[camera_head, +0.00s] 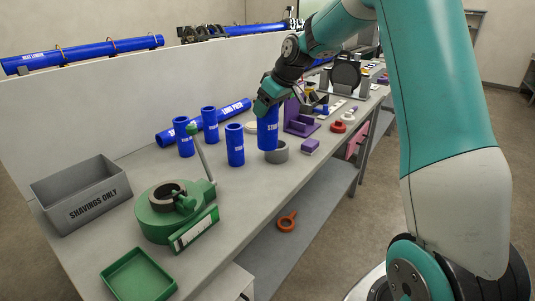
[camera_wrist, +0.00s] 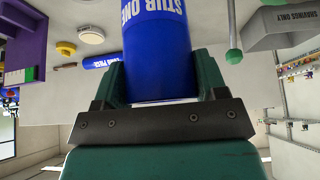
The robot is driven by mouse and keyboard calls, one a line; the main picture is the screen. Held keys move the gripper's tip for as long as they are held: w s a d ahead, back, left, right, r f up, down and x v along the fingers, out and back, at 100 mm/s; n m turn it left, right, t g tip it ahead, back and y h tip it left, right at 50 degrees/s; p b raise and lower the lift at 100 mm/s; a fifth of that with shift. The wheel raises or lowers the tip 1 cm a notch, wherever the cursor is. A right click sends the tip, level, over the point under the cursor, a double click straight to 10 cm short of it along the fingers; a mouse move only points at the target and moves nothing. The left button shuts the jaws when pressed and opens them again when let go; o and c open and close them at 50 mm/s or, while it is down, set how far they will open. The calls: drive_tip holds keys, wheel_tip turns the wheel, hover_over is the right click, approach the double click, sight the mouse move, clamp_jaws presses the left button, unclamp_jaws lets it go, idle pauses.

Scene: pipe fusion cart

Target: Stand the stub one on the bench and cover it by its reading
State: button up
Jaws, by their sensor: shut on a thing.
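My gripper (camera_head: 269,101) is shut on stub one (camera_head: 268,130), a blue pipe piece held roughly upright over the bench (camera_head: 250,190). In the wrist view the jaws (camera_wrist: 162,82) press on both sides of the blue stub (camera_wrist: 158,50), and its white lettering reads STUB ONE. In the head view the stub's lower end is beside or in front of a grey ring (camera_head: 281,154); I cannot tell whether it touches the ring or the bench. No cover is on the visible stub, though its top is hidden by my gripper. No reading can be made out.
Three blue stubs (camera_head: 235,146) stand left of my gripper, near a lying long blue pipe (camera_head: 232,109). A green tool (camera_head: 159,226), green tray (camera_head: 138,276) and grey shavings bin (camera_head: 87,204) fill the near end. Purple holders (camera_head: 301,126) and a red piece (camera_head: 338,127) lie farther right.

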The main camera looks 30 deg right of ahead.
sight(268, 147)
wheel_tip(268, 147, down, 13)
drive_tip(key=shift+f+p, duration=0.15)
drive_tip(key=shift+p, duration=1)
drive_tip(key=shift+f, duration=0.1)
drive_tip(key=shift+f, duration=0.15)
drive_tip(key=o, duration=1.4)
drive_tip(key=shift+o, duration=0.2)
